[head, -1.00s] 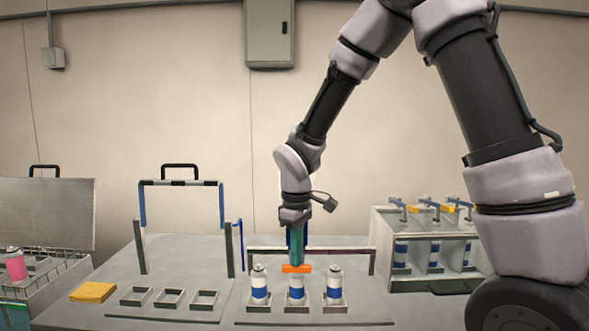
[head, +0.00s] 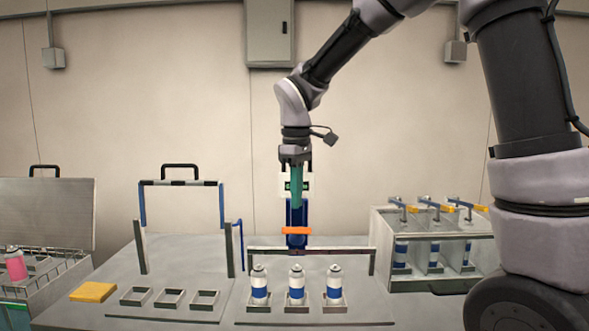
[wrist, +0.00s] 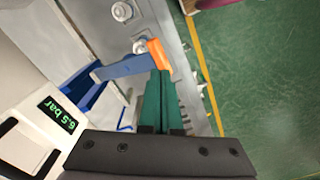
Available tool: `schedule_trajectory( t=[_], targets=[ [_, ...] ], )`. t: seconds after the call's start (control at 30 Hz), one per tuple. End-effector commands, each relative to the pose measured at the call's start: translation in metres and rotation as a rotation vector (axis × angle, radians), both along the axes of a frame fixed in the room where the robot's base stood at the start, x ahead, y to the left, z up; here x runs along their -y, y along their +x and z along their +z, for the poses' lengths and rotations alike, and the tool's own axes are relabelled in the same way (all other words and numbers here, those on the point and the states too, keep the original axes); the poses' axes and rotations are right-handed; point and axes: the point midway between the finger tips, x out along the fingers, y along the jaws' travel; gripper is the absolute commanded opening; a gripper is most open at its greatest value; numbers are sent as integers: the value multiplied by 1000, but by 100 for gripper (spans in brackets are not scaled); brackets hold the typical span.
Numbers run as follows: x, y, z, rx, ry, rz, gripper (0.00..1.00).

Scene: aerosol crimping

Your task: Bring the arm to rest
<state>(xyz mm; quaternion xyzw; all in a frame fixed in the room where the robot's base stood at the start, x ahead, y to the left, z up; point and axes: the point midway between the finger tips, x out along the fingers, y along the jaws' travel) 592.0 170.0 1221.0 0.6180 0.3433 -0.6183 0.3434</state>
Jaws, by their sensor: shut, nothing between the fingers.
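My gripper (head: 296,204) hangs from my arm above the middle of the work table, with its green fingers pointing down. The fingers are shut with nothing between them. Its tips are just above an orange handle (head: 297,230) at the blue post of a press. In the wrist view the green fingers (wrist: 161,78) point toward the orange handle (wrist: 159,54) on its blue lever (wrist: 125,68). I cannot tell from this view whether they touch.
Three blue-and-white cans (head: 297,285) stand in a row below. A rack (head: 436,284) with more cans is at the right. Empty square holders (head: 170,299), a yellow pad (head: 93,291) and a basket with a pink can (head: 15,265) are at the left. Space above is clear.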

Motion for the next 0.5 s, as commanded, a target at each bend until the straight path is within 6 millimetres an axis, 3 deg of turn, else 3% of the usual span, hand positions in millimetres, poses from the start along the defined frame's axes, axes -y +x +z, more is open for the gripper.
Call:
schedule_trajectory(
  t=[0.37, 0.5],
  targets=[
    [2, 0, 6, 3, 3, -10, 0],
    [26, -2, 23, 39, 37, -114, 0]
  ],
)
